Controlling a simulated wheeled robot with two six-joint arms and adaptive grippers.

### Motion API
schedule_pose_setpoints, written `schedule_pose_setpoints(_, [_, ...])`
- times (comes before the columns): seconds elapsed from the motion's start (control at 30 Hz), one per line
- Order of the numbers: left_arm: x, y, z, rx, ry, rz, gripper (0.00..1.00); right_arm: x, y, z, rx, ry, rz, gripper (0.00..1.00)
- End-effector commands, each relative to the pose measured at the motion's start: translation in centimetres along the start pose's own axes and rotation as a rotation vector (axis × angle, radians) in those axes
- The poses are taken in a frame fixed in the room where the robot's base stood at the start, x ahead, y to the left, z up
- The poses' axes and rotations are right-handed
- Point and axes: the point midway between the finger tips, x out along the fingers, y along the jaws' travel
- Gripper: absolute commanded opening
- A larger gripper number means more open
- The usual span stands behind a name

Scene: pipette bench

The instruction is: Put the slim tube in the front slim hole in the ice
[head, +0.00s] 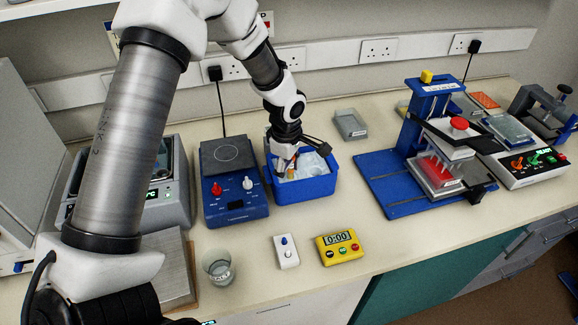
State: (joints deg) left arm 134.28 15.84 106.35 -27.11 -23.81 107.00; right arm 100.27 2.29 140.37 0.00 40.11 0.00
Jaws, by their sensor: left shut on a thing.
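The blue ice box (306,190) stands at the middle of the bench, with pale ice (314,164) inside. My left gripper (286,158) reaches down over the box's back left part, and its jaws are shut on the slim tube. The tube is mostly hidden by the gripper and too small to make out clearly. A small orange spot (291,173) shows just below the gripper, inside the box. I cannot tell whether the tube touches the ice or a hole. The front slim hole cannot be made out. My right gripper is out of view.
A blue hotplate-like device (236,207) stands close to the box's left. A blue press stand (393,201) is to the right. A yellow timer (339,247), a small white switch box (286,252) and a glass beaker (218,268) stand in front. A grey tray (350,125) is behind.

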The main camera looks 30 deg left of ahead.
Motion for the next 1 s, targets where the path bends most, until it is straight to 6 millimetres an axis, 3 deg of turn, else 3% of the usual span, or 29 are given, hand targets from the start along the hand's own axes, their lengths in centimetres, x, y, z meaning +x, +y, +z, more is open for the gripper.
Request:
schedule_pose_setpoints(0.47, [0.70,-0.05,0.01,0.000,0.000,0.000,0.17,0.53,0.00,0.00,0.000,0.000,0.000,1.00])
schedule_pose_setpoints(0.5, [0.70,-0.05,0.01,0.000,0.000,0.000,0.45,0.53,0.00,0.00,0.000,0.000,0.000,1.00])
schedule_pose_setpoints(0.6, [0.70,-0.05,0.01,0.000,0.000,0.000,0.81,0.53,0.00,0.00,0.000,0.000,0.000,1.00])
schedule_pose_setpoints(1.0, [0.12,0.01,0.01,0.000,0.000,0.002,0.81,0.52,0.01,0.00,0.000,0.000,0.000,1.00])
